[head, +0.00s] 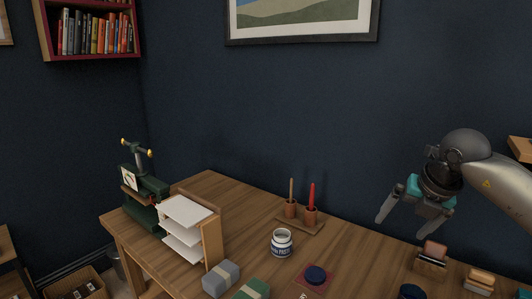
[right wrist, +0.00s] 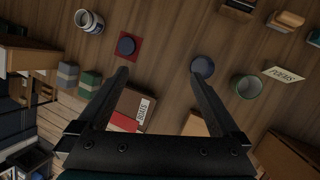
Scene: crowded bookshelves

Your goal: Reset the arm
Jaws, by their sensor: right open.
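My right gripper (head: 403,225) is at the right of the head view, above the back right part of the wooden desk (head: 345,258). Its two fingers point down and stand apart, with nothing between them. The right wrist view shows the same open gripper (right wrist: 160,75) with bare desk between its fingertips. My right arm (head: 497,188) comes in from the right edge. My left gripper is in neither view.
On the desk are a green press (head: 143,195), a paper rack (head: 210,240), a white jar (head: 281,243), two holders with sticks (head: 300,212) and a dark round lid on a red square (head: 315,275). A labelled box (right wrist: 133,108) lies below the gripper. A framed picture hangs behind.

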